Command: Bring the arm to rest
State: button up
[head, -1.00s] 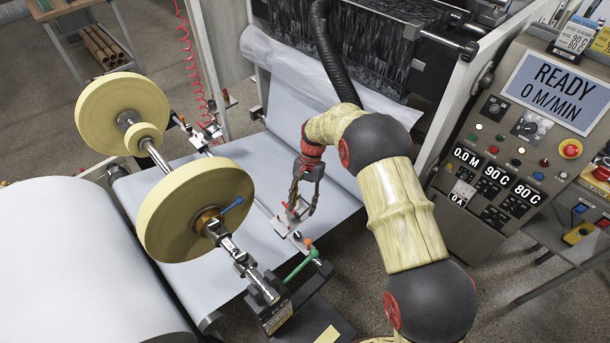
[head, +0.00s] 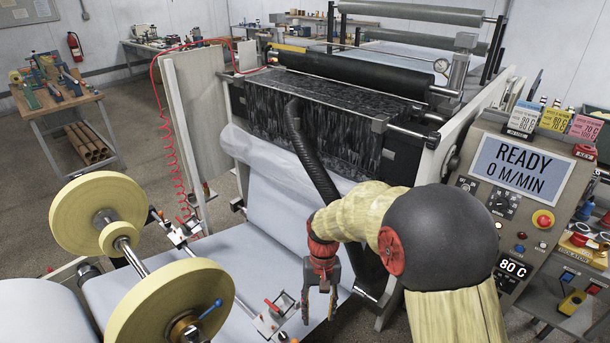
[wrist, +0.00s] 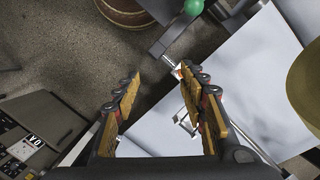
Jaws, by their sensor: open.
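My gripper (head: 320,304) hangs down in the head view, above the pale paper web near the front of the coating machine. In the wrist view my gripper (wrist: 158,95) has its two yellow-padded fingers wide apart, with nothing between them. Below the fingers lie the dark floor and the edge of the paper web (wrist: 245,85). My arm reaches in from the lower right and bends at the dark elbow.
The coating machine (head: 330,110) with its rollers stands behind the gripper. The control panel (head: 520,170) reads READY, 0 M/MIN at right. Two yellow rolls (head: 97,212) on a shaft stand at left. A black hose runs close behind the gripper.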

jog(key=s+d+r+t, duration=0.4)
jog(key=s+d+r, duration=0.3)
jog(key=r, duration=0.5)
jog(key=s+d+r+t, duration=0.4)
jog(key=s+d+r, duration=0.4)
jog(key=s+r, duration=0.4)
jog(key=shift+s+d+r+m, duration=0.15)
jog(key=shift+r+m, duration=0.2)
jog(key=shift+m, duration=0.05)
